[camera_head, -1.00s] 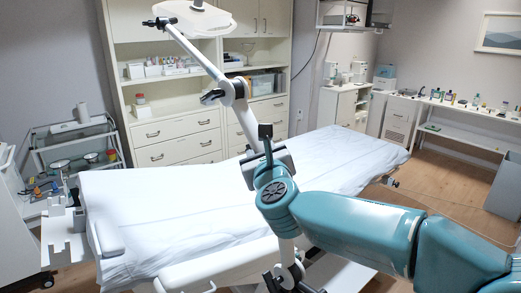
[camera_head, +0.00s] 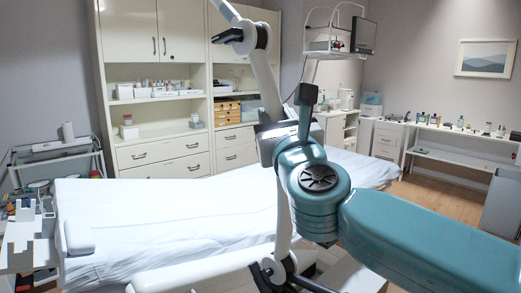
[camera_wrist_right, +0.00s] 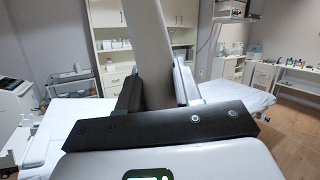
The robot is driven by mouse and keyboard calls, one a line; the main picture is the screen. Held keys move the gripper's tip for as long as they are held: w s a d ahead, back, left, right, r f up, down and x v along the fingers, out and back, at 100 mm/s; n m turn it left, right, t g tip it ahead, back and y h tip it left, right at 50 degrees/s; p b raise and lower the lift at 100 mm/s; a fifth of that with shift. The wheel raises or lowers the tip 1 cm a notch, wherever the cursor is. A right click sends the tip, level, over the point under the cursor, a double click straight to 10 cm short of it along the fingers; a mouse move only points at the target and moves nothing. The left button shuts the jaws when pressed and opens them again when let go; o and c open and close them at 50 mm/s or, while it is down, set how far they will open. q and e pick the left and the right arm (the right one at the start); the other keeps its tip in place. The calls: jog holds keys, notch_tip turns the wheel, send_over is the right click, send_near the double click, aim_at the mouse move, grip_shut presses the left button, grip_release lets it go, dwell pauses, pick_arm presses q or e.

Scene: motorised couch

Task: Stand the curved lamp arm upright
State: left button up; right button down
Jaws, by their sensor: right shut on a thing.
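The curved lamp arm (camera_head: 265,78) is a pale grey-white tube rising from beside the couch (camera_head: 170,215). Its lower section stands nearly upright with a slight lean to the left. Above a round elbow joint (camera_head: 252,38) it bends to the upper left and leaves the frame; the lamp head is out of view. My right gripper (camera_head: 272,128) is shut on the lamp arm below the elbow. In the right wrist view the tube (camera_wrist_right: 148,55) stands between the two dark fingers (camera_wrist_right: 158,92). My left gripper is not in view.
The couch with a white sheet lies behind the lamp arm. A white cabinet (camera_head: 170,155) stands at the back and a trolley (camera_head: 55,155) at the left. A wall shelf with a monitor (camera_head: 363,35) hangs at the upper right. The floor (camera_head: 440,195) at the right is bare.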

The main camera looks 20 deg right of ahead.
pick_arm(q)
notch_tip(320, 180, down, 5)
jog(key=b, duration=0.4)
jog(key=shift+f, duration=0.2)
pick_arm(e)
jog(key=shift+m+t+h, duration=0.6)
jog(key=shift+m+h, duration=0.1)
jog(key=s, duration=0.1)
jog(key=s+d, duration=0.1)
jog(key=s, duration=0.1)
jog(key=s+d, duration=0.1)
jog(key=shift+s+d+r, duration=0.15)
jog(key=shift+d+r, duration=0.05)
jog(key=shift+r, duration=0.05)
jog(key=c, duration=0.9)
grip_release()
jog(key=shift+c, duration=0.2)
jog(key=shift+o, duration=0.5)
jog(key=shift+d, duration=0.25)
pick_arm(q)
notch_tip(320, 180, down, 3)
jog(key=b, duration=0.2)
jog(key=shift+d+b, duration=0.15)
jog(key=shift+b, duration=0.2)
pick_arm(e)
jog(key=v, duration=1.6)
jog(key=shift+f, duration=0.2)
